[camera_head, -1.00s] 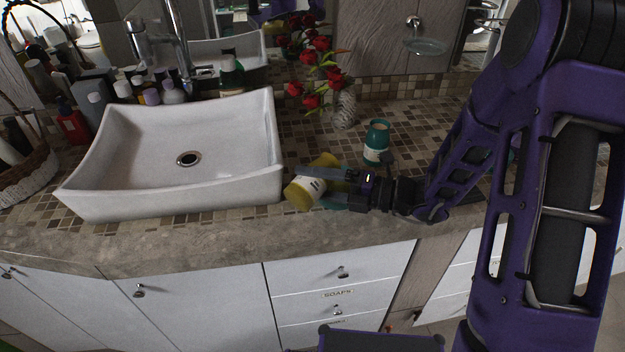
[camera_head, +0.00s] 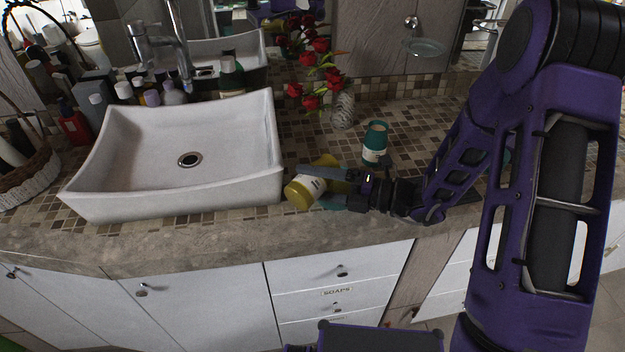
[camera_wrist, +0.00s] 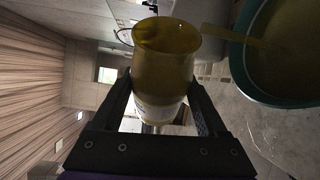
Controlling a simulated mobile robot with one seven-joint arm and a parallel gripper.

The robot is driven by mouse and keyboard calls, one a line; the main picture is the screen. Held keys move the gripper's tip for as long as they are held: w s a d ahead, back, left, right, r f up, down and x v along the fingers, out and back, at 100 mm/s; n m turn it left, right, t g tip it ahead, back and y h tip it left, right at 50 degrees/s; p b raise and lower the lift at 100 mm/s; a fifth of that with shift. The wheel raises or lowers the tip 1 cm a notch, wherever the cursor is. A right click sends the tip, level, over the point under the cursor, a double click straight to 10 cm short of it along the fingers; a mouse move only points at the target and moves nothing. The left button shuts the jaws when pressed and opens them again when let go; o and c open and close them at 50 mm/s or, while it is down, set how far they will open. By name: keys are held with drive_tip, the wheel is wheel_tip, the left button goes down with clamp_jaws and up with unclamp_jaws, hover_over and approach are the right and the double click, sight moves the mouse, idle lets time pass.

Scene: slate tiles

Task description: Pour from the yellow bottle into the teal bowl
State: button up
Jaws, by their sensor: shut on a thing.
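The yellow bottle (camera_head: 306,192) lies tipped well over between the fingers of my gripper (camera_head: 340,188), near the counter's front edge. In the wrist view the bottle (camera_wrist: 165,75) is clasped between both fingers, with its open mouth facing away from the palm. The teal bowl (camera_wrist: 237,65) is at the right of the wrist view, cut off by the frame. A yellowish strip, seemingly a stream, runs from the bottle's mouth into the bowl. In the head view only a sliver of the bowl (camera_head: 332,203) shows below the gripper; the rest is hidden.
A white sink (camera_head: 130,192) stands close left of the bottle. A teal jar with a pale label (camera_head: 375,146) stands behind my gripper. A vase (camera_head: 343,110) with red flowers is farther back. The counter's front edge is close by.

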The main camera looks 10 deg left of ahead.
drive_tip(key=shift+r+n+h+p, duration=0.3)
drive_tip(key=shift+r+n+p, duration=0.25)
drive_tip(key=shift+n, duration=0.15)
drive_tip(key=shift+r+n, duration=0.1)
drive_tip(key=shift+n, duration=0.5)
drive_tip(key=n+h, duration=0.1)
drive_tip(key=n+t+h, duration=0.1)
drive_tip(key=n, duration=0.1)
drive_tip(key=shift+r+n+b, duration=0.3)
drive_tip(key=shift+r+b, duration=0.05)
drive_tip(key=shift+r+n+t+h+b, duration=0.3)
drive_tip(key=shift+n+h+b, duration=0.3)
drive_tip(key=shift+n+b, duration=0.25)
drive_tip(key=n+b, duration=0.1)
drive_tip(key=b, duration=0.1)
drive_tip(key=r+n+t+h+b, duration=0.1)
drive_tip(key=n+b, duration=0.1)
drive_tip(key=shift+t, duration=0.3)
drive_tip(key=shift+r+n+t+h+b, duration=0.25)
drive_tip(key=shift+n+b, duration=0.2)
drive_tip(key=shift+b, duration=0.25)
drive_tip(key=shift+r, duration=0.25)
